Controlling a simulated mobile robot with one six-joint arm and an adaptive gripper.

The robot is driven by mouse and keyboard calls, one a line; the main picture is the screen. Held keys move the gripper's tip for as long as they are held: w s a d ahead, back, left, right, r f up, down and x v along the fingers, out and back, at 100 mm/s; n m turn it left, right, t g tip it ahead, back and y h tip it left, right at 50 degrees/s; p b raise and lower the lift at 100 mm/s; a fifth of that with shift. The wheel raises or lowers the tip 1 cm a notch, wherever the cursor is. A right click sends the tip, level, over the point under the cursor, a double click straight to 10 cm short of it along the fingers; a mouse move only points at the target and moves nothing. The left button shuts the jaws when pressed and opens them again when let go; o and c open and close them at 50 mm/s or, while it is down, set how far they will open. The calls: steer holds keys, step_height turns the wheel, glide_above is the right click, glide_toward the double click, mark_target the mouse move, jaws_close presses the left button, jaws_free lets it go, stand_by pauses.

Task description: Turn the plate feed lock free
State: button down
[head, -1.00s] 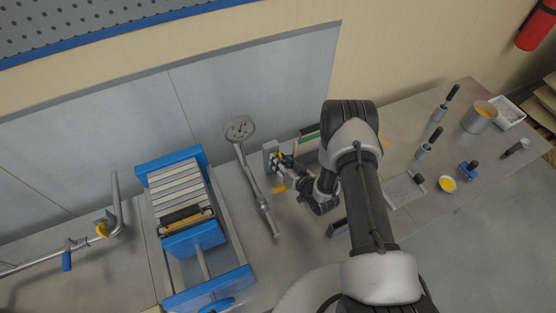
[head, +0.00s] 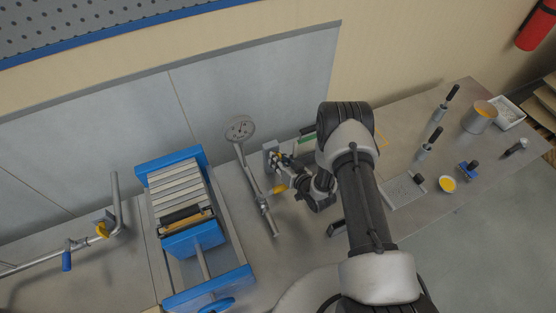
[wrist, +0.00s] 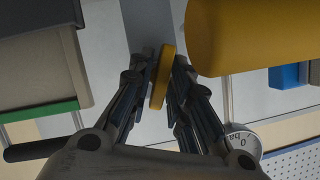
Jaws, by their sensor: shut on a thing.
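My gripper (wrist: 163,85) is shut on a small flat yellow piece, which I take to be the plate feed lock (wrist: 163,72). The piece stands nearly upright between my fingertips, tilted a little, in front of a grey surface. In the head view my gripper (head: 287,164) is at a small grey block (head: 270,156) on the bench. My fingers hide the lock there. Its exact angle and whether it is free cannot be told.
A larger yellow part (wrist: 255,35) is close to the right of my fingers. The gauge (head: 240,128) on its pipe stands left of my gripper. A box with a green strip (wrist: 42,112) is on the other side. The blue-framed plate press (head: 207,240) is farther left.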

steer(key=shift+a+n+h+b, duration=0.15)
steer(key=shift+n+h+b, duration=0.45)
steer(key=shift+n+b, duration=0.25)
steer(key=shift+n+t+h+b, duration=0.3)
steer(key=shift+n+h+b, duration=0.1)
steer(key=shift+n+h, duration=0.25)
steer(key=c, duration=1.7)
jaws_free()
steer(key=shift+s+r, duration=0.1)
steer(key=shift+s, duration=0.05)
steer(key=v, duration=1.2)
